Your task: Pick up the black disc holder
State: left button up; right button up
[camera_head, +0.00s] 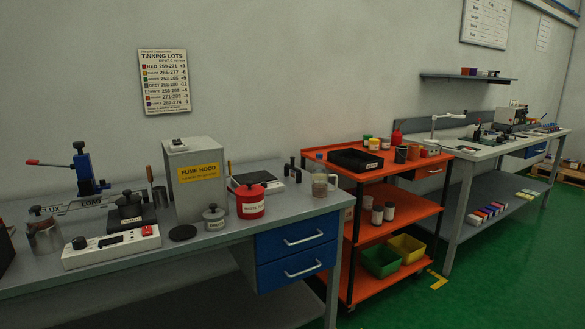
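A flat black disc (183,232) lies on the grey workbench, in front of the fume hood box (196,185) and left of a grey lidded pot (214,217). It may be the black disc holder; at this size I cannot tell its details. Nothing rests on it. A white hot-plate unit (112,247) with a dark knob stands just to its left. Neither of my grippers shows in the head view.
A red lidded pot (250,202), a scale (258,181) and a glass beaker (320,185) stand right of the disc. A blue press (83,172) stands at the back left. An orange cart (385,168) stands beside the bench. Green floor lies clear in front.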

aim_at(287, 166)
jog(key=i+l+u, duration=0.2)
jog(key=i+l, duration=0.7)
jog(key=l, duration=0.1)
